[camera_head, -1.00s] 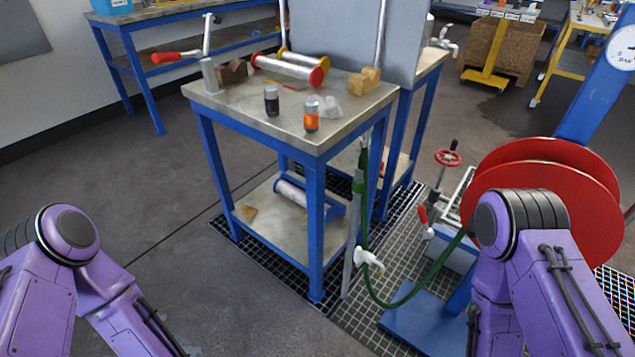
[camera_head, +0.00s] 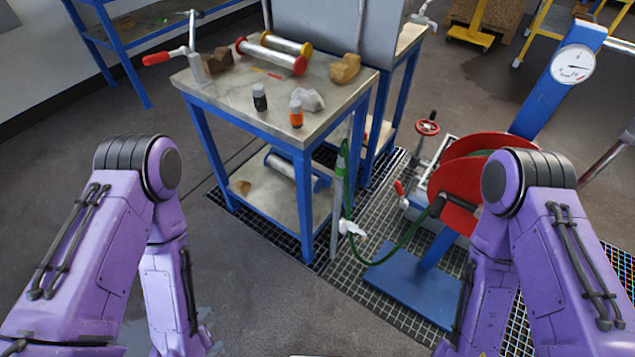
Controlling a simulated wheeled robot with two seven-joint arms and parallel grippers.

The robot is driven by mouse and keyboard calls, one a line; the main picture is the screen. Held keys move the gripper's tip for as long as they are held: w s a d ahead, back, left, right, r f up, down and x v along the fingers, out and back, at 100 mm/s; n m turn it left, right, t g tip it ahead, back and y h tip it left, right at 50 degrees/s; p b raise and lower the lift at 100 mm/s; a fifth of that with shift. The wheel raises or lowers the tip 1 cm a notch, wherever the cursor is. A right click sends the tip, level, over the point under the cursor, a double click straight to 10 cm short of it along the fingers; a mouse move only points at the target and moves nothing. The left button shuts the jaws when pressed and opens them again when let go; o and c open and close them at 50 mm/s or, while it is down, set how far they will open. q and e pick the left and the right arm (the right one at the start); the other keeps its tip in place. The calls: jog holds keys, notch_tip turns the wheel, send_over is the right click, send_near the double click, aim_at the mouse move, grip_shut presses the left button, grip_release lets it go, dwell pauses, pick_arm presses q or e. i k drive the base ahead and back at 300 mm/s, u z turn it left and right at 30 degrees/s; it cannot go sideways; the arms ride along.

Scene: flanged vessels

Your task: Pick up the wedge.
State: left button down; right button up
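Several wedge-like blocks show. A tan wooden block (camera_head: 345,68) lies at the back right of the blue-framed table's top. A dark brown block (camera_head: 217,61) lies at the back left of that top. A small tan piece (camera_head: 242,187) lies on the lower shelf. I cannot tell which of them is the wedge. My two purple arms come in at the lower left and lower right, both well short of the table. Both grippers are outside the picture.
The table (camera_head: 225,99) also holds a black-capped bottle (camera_head: 259,97), an orange bottle (camera_head: 296,113), a grey-white lump (camera_head: 309,100) and red-ended cylinders (camera_head: 272,56). A red reel (camera_head: 455,178) with a green hose (camera_head: 400,241) stands right. Open floor lies before the table.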

aim_at(241, 185)
jog(key=z, duration=1.35)
jog(key=k, duration=0.85)
jog(key=u, duration=1.55)
jog(key=i, duration=1.45)
jog(key=z, duration=0.5)
